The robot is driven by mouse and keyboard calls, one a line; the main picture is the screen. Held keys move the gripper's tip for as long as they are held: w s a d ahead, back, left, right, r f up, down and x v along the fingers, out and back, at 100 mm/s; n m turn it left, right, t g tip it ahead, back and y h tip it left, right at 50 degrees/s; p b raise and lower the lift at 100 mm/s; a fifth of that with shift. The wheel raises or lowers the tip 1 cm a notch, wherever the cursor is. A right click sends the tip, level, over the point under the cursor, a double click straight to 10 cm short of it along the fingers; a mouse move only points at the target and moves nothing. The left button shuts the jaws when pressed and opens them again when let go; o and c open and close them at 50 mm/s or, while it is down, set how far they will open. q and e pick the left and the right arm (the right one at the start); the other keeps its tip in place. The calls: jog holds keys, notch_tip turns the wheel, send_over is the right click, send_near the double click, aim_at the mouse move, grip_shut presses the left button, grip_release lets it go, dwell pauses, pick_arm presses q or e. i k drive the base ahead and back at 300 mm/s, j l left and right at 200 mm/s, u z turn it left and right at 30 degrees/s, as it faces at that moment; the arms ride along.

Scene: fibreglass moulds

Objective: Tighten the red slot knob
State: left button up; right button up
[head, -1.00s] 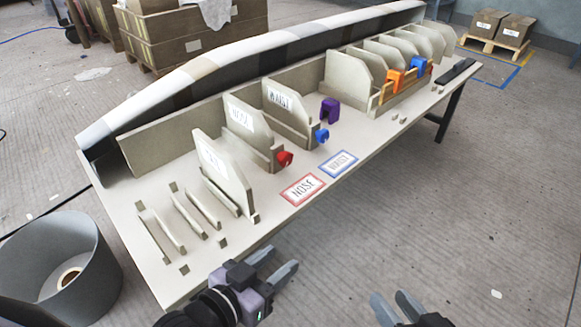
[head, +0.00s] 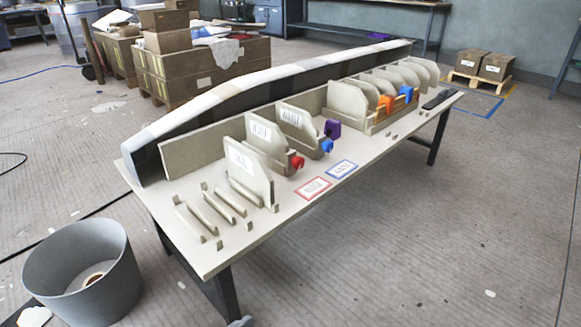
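The red slot knob (head: 297,162) sits at the front edge of the slot holding the upright board marked NOSE (head: 260,131), on the long table. A blue knob (head: 327,146) is at the front of the WAIST board's slot (head: 292,118), behind and to the right. Whether the red knob is loose or tight cannot be seen. A small grey tip, apparently of my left gripper (head: 241,321), shows at the bottom edge; the rest is out of frame. My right gripper is out of view. Nothing touches the red knob.
A purple clamp (head: 333,128) stands beside the blue knob. Orange (head: 386,104) and blue (head: 406,93) clamps sit by the rack of boards. Red-framed (head: 313,188) and blue-framed (head: 341,169) labels lie in front.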

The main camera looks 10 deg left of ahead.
aim_at(298, 162)
jog(key=u, duration=2.55)
jog(key=l+u, duration=0.2)
jog(key=k+l+u, duration=0.2)
jog(key=k+l, duration=0.15)
jog(key=l, duration=0.35)
jog(key=k+l, duration=0.1)
jog(key=l, duration=0.4)
jog(key=k+l, duration=0.15)
jog(key=l, duration=0.35)
jog(key=k+l, duration=0.15)
jog(key=l, duration=0.35)
jog(key=k+l, duration=0.15)
jog(key=l, duration=0.35)
jog(key=k+l, duration=0.1)
jog(key=l, duration=0.4)
jog(key=k+l, duration=0.15)
jog(key=l, duration=0.35)
jog(key=k+l, duration=0.15)
jog(key=l, duration=0.35)
